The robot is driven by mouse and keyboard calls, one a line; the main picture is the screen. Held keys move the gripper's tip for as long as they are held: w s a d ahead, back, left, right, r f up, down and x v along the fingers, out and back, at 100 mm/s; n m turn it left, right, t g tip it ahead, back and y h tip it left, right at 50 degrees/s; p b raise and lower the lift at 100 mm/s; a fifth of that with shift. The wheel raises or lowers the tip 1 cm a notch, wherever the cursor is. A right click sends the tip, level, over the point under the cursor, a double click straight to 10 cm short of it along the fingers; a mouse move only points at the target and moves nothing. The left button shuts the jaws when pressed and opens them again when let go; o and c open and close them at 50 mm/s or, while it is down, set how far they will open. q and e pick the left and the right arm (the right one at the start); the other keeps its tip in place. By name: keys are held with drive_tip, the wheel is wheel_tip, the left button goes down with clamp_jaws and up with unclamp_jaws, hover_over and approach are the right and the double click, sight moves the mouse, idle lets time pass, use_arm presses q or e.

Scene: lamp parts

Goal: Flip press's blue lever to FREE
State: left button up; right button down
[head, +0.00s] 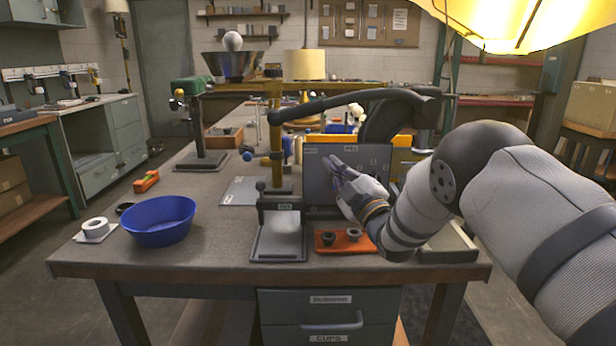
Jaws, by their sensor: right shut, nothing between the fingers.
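The press appears to be the one with an upright brass column (275,132) and a dark foot at the middle of the bench. A small blue ball-ended lever (247,156) sticks out to the left of the column at its collar. I cannot read whether it is set to FREE. My right gripper (336,168) reaches in from the right, in front of a dark grey panel. Its fingers are shut and empty, to the right of the column and apart from the blue lever. My left gripper is out of view.
A blue bowl (160,220) and a white tape roll (95,228) are on the left. An orange tray (346,241) with two dark cups lies below my right gripper. A long black arm (335,103) crosses above it. A green-headed stand (193,125) is behind left.

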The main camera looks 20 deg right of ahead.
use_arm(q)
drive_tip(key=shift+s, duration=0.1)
use_arm(e)
drive_tip(key=shift+s+d+f+m+t+h, duration=0.1)
drive_tip(key=shift+d+m+t+h, duration=0.2)
drive_tip(key=shift+m, duration=0.35)
drive_tip(key=shift+s+d+f+m+t+h, duration=0.1)
drive_tip(key=shift+d+m+h, duration=0.2)
drive_tip(key=shift+m, duration=0.35)
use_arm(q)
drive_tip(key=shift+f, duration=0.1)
use_arm(e)
drive_tip(key=shift+d, duration=0.1)
